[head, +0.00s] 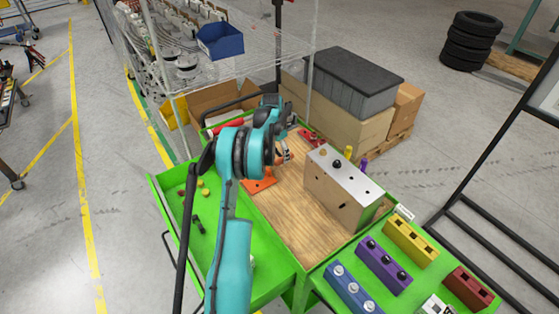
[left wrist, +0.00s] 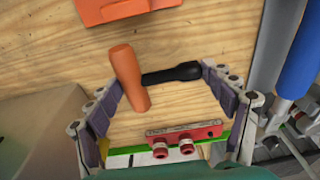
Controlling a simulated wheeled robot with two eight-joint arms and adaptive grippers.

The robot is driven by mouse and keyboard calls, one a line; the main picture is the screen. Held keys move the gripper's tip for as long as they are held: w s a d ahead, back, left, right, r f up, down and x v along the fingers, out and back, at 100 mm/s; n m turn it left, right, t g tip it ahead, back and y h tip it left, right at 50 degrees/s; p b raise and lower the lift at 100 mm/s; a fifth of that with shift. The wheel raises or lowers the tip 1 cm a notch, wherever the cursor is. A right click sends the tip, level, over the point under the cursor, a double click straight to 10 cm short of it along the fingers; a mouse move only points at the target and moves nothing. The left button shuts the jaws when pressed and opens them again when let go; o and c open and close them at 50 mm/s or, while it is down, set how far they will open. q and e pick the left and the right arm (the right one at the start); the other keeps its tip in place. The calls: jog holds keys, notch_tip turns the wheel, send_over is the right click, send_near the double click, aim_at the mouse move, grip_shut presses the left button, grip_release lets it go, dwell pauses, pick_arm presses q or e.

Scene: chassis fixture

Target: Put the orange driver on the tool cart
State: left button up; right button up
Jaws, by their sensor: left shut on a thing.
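The orange driver, with an orange handle (left wrist: 129,80) and a black shaft (left wrist: 172,75), lies crosswise between the two fingers of my left gripper (left wrist: 162,82) in the left wrist view. The shaft end meets the right finger and the handle is near the left one. My left gripper (head: 284,150) is shut on the driver, over the wooden top (head: 295,215) of the green tool cart (head: 310,262). In the head view the arm and gripper mostly hide the driver. I cannot tell its height above the wood. My right gripper is not in view.
An orange plate (head: 259,185) lies on the wood near the gripper. A metal box with knobs (head: 340,190) stands to its right. A red block (head: 312,137) lies at the back. A green drawer (head: 175,205) extends left. Colored blocks, including a purple one (head: 383,265), stand front right.

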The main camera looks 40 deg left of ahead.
aim_at(278, 155)
pick_arm(q)
notch_tip(278, 155, down, 4)
jog(key=shift+f+b, duration=0.1)
jog(key=shift+b, duration=0.4)
jog(key=o, duration=1.1)
